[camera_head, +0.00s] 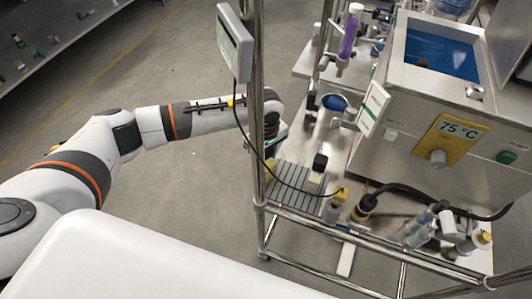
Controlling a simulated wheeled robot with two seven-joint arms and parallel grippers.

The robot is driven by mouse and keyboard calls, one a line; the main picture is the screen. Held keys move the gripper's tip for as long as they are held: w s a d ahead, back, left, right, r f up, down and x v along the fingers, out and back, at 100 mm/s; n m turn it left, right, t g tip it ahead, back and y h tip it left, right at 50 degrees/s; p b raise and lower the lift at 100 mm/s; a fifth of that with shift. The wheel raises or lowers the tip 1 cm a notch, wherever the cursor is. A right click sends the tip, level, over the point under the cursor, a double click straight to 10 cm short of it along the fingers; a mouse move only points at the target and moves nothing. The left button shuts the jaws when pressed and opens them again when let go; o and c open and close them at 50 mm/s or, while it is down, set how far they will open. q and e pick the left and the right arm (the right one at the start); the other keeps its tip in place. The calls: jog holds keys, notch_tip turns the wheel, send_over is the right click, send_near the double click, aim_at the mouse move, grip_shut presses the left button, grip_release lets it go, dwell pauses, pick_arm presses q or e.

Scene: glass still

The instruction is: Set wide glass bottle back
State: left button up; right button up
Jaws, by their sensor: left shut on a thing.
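My left arm comes in from the left, and its wrist ends behind the upright metal post of the rack. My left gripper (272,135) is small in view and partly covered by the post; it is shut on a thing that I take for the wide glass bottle. Only a pale bluish edge shows there, so the bottle's shape and tilt cannot be told. The gripper is at the left edge of the rack's shelf, above the grey ribbed plate (290,180). My right gripper is not in view.
A black-capped container (319,164) stands beside the ribbed plate. A heated bath (443,50) reading 75 °C fills the right. A display box (234,42) with a hanging cable is on the post. Syringe-like items (420,228) crowd the front right.

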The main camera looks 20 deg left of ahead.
pick_arm(q)
jog(key=shift+f, duration=0.2)
jog(key=o, duration=1.3)
jog(key=shift+c, duration=0.2)
notch_tip(320, 180, up, 12)
jog(key=b, duration=0.3)
